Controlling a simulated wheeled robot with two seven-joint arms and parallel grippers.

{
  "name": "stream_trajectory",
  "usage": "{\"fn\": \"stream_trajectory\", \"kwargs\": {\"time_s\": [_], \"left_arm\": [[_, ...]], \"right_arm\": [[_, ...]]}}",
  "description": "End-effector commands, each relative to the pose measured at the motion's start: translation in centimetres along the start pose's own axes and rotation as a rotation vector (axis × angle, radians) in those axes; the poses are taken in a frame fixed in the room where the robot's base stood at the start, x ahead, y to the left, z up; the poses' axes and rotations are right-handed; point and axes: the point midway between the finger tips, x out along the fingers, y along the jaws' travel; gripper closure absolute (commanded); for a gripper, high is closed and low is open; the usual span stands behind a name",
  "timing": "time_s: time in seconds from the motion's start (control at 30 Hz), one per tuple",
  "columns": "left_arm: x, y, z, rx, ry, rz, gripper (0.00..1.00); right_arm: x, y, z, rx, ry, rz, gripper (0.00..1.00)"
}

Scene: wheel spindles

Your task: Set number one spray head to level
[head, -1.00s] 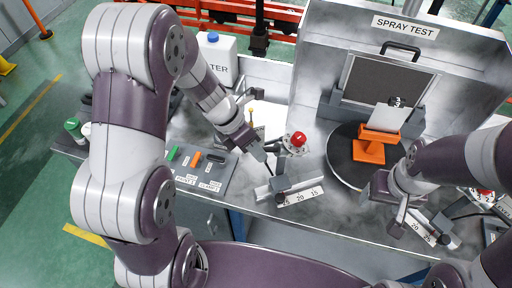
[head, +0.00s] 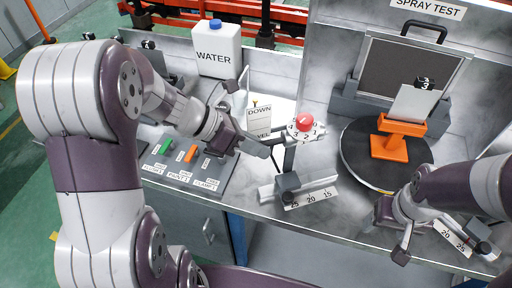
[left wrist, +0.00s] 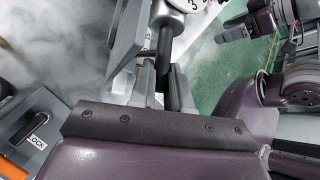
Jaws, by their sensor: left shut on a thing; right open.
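The left spray head (head: 304,125) has a red cap and a white numbered dial. It stands on a grey post above a rail with a scale (head: 312,197). My left gripper (head: 268,148) is just left of it, shut on a dark handle (left wrist: 165,50) that leads to the spray head's body, which shows at the top of the left wrist view (left wrist: 178,8). The fingers hide the handle's end. A card (head: 259,117) reading "DOWN" and partly "LEVEL" stands behind. My right gripper (head: 393,235) is open and empty near the right rail (head: 452,238).
An orange stand (head: 398,142) with a grey plate marked 3 sits on a black turntable (head: 362,168) in the spray test booth. A switch panel (head: 185,172) lies left, a white water jug (head: 217,50) behind. The bench front between the rails is clear.

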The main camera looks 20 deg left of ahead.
Motion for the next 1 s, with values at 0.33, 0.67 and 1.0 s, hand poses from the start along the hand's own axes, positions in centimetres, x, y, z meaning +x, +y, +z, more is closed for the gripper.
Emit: {"fn": "stream_trajectory", "kwargs": {"time_s": [0.33, 0.67, 1.0], "left_arm": [[0.1, 0.0, -0.1, -0.001, 0.002, -0.001, 0.74], [-5.5, 0.2, -0.1, -0.002, 0.0, 0.006, 0.74], [-12.2, 0.1, -0.1, -0.002, 0.003, 0.0, 0.74]], "right_arm": [[0.0, 0.0, 0.0, 0.0, 0.0, 0.0, 0.32], [0.3, 0.0, 0.1, 0.0, 0.0, 0.0, 0.32], [0.8, 0.0, 0.1, 0.0, 0.0, 0.0, 0.32]]}}
